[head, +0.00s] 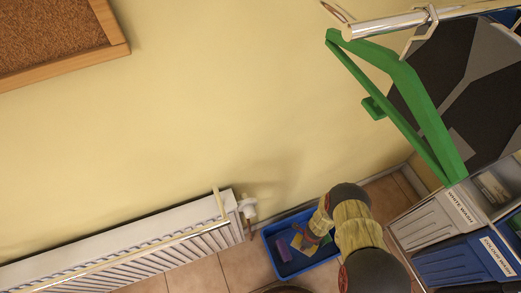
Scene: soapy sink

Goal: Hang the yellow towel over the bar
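A blue tub (270,251) stands on the floor by the wall. Small yellow, purple and green items lie in it. A yellow patch (297,241) there may be the yellow towel, but it is too small and partly covered to be sure. My arm reaches down over the tub's right side. My gripper, at the arm's far end, cannot be made out clearly, nor whether it holds anything. A thin pale bar (185,236) runs along the front of the white radiator (110,250) at lower left. Nothing hangs on the part in view.
A metal rail (385,24) with a green hanger (420,92) and dark cloth is at upper right. White (433,222) and blue (448,262) wash bins stand at right. A cork board (50,35) hangs at upper left. The wall between is bare.

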